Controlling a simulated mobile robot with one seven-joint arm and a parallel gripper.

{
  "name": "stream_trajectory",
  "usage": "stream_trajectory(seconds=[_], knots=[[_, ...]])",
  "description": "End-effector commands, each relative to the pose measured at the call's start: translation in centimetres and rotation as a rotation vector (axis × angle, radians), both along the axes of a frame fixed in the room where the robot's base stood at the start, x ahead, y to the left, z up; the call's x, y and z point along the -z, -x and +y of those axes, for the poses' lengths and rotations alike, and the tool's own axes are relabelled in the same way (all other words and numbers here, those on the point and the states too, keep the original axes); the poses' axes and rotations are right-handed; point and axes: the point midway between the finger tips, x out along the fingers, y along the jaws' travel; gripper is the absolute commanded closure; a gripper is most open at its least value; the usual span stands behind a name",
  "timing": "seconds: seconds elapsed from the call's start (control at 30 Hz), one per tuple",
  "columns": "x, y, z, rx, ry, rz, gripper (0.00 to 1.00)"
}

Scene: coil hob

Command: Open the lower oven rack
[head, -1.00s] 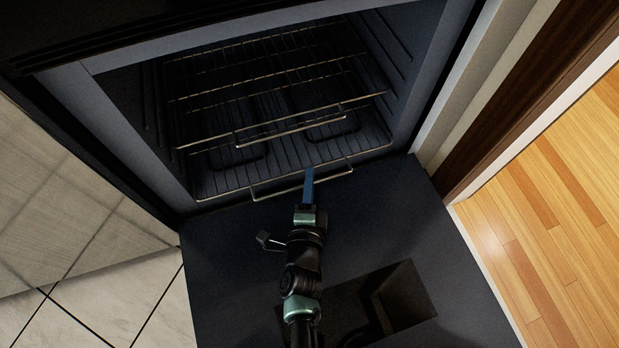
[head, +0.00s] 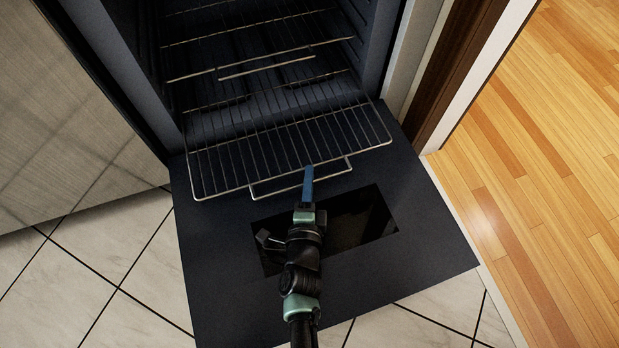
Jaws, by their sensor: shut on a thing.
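The lower oven rack (head: 262,155) is a wire grid in the head view. It sticks out of the oven over the open door (head: 215,250), with its back part still inside the cavity. Its front bar has a raised wire handle loop. My gripper (head: 308,173) is at the right part of this handle, its blue fingers shut on the wire. The exact contact is small and partly hidden by the fingers.
The upper rack (head: 265,65) sits inside the oven above the lower one. The open door has a dark rectangular window (head: 345,225). A cabinet front (head: 60,110) stands at left, and a wood floor (head: 540,130) lies at right.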

Motion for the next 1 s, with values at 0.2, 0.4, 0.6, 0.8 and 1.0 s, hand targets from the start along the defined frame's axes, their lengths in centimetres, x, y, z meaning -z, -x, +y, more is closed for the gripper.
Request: stream_trajectory(seconds=[0.2, 0.4, 0.6, 0.8, 1.0], knots=[[0.8, 0.4, -0.1, -0.002, 0.0, 0.02, 0.68], [0.6, 0.2, 0.0, -0.001, 0.0, 0.013, 0.6], [0.3, 0.4, 0.0, -0.001, 0.0, 0.009, 0.6], [-0.5, 2.9, 0.3, -0.002, 0.001, 0.011, 0.6], [-1.3, 7.5, 0.7, -0.003, 0.0, 0.015, 0.6]])
